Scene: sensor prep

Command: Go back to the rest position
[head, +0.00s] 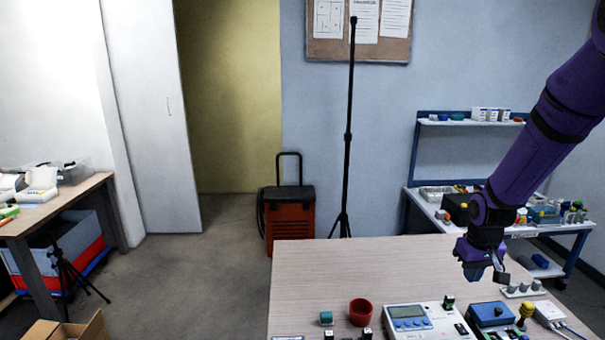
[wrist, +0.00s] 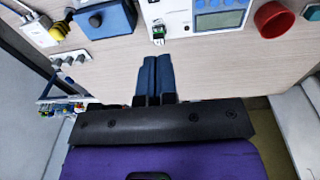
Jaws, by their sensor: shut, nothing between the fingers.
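My purple arm comes in from the upper right in the head view. My gripper (head: 486,272) hangs over the right part of the wooden table (head: 310,270), above and behind a blue box with a knob (head: 491,314). In the wrist view the two blue fingers of my gripper (wrist: 155,62) are together, with nothing between them. The fingertips point toward a small green-topped part (wrist: 158,33) beside the white meter (wrist: 205,18). The meter also shows in the head view (head: 428,320).
A red cup (head: 361,312) and a teal block (head: 326,318) stand left of the meter. A yellow-topped part (head: 526,312) and a white strip with pegs (head: 522,290) are at the right. A blue shelf bench (head: 410,195) stands behind. The table's back left is clear.

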